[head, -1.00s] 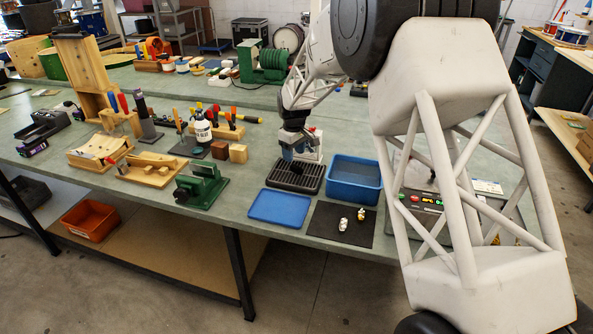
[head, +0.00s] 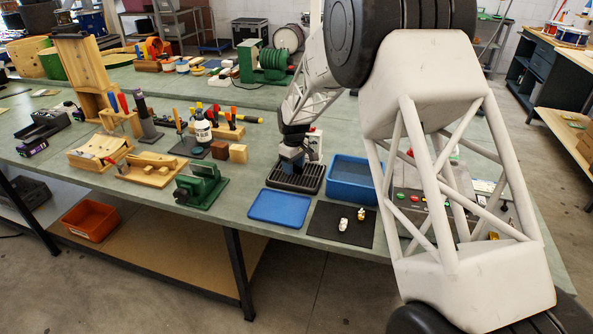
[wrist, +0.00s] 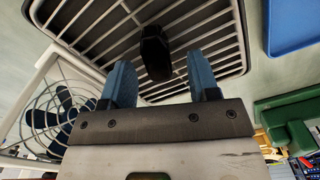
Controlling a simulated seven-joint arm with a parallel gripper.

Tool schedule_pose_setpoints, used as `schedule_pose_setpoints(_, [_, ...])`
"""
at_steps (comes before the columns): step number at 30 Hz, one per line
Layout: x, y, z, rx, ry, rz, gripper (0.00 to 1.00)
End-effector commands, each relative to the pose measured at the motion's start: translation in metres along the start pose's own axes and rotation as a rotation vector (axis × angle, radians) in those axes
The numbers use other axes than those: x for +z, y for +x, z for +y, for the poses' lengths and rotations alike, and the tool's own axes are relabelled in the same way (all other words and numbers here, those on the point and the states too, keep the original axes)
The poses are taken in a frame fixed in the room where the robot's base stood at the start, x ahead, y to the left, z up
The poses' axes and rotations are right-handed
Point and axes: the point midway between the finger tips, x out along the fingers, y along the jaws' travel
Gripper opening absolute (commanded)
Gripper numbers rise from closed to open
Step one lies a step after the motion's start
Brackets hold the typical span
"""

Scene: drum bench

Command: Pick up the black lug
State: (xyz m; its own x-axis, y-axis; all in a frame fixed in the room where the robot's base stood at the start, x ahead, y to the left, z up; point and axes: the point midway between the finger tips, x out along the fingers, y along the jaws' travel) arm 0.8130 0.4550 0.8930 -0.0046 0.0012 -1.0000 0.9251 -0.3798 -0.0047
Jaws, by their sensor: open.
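The black lug (wrist: 155,52) shows in the wrist view as a dark faceted piece on the slatted rack (wrist: 205,27). It lies just beyond the gap between my fingertips. My gripper (wrist: 158,75) is open, with its two blue fingers on either side of that gap and nothing held between them. In the head view my gripper (head: 291,165) is low over the dark slatted rack (head: 294,185). The lug cannot be made out in the head view.
A blue bin (head: 354,178) stands right of the rack, and a flat blue tray (head: 279,206) lies in front. A black mat (head: 330,228) holds small metal parts (head: 352,217). A green vise (head: 202,184) is to the left. A fan (wrist: 52,115) shows in the wrist view.

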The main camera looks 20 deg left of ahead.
Motion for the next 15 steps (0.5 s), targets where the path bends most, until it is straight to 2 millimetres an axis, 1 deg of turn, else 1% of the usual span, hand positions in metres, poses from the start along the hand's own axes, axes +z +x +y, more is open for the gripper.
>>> schedule_pose_setpoints(15, [-0.0001,-0.0003,0.0001,0.0,0.0,0.001,0.55])
